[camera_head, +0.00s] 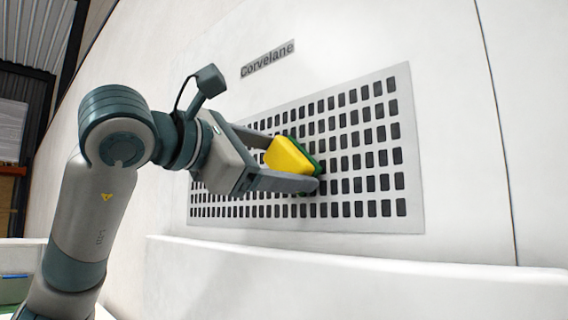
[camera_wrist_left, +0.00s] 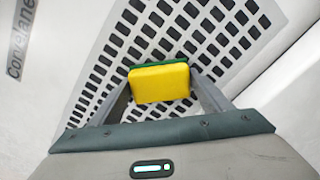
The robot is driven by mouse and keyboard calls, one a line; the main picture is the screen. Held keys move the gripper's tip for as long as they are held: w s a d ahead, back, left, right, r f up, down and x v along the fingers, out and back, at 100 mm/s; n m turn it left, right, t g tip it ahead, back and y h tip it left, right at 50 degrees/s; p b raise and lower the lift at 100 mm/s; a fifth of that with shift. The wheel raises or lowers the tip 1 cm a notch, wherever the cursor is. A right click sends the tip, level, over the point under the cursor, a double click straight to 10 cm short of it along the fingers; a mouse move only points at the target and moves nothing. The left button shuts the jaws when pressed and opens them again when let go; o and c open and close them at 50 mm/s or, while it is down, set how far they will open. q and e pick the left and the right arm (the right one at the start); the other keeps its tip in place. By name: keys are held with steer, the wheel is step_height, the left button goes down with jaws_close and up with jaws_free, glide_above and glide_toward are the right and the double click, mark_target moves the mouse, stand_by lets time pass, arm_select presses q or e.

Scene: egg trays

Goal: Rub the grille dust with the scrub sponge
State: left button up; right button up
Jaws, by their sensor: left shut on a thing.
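A scrub sponge (camera_head: 288,157), yellow with a green scrub side, is held between the fingers of my left gripper (camera_head: 300,165). In the left wrist view the sponge (camera_wrist_left: 160,83) shows its yellow side towards me, with the green side facing the grille. The grille (camera_head: 400,228) is a light grey panel with rows of dark slots on the white wall. It also fills the upper middle of the left wrist view (camera_wrist_left: 125,57). The green side is at or very near the grille; I cannot tell if it touches. No dust is clearly visible. My right gripper is not in view.
A label reading "Corvelane" (camera_head: 267,60) is on the white wall above the grille. A white ledge (camera_head: 380,262) runs below the grille. A green container (camera_head: 14,290) shows at the lower left edge. The wall right of the grille is clear.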

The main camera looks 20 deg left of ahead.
arm_select(q)
steer(key=shift+b+v, duration=0.6)
steer(key=shift+v, duration=1.65)
steer(key=shift+s+a, duration=0.45)
steer(key=shift+s, duration=0.1)
steer(key=shift+f, duration=0.1)
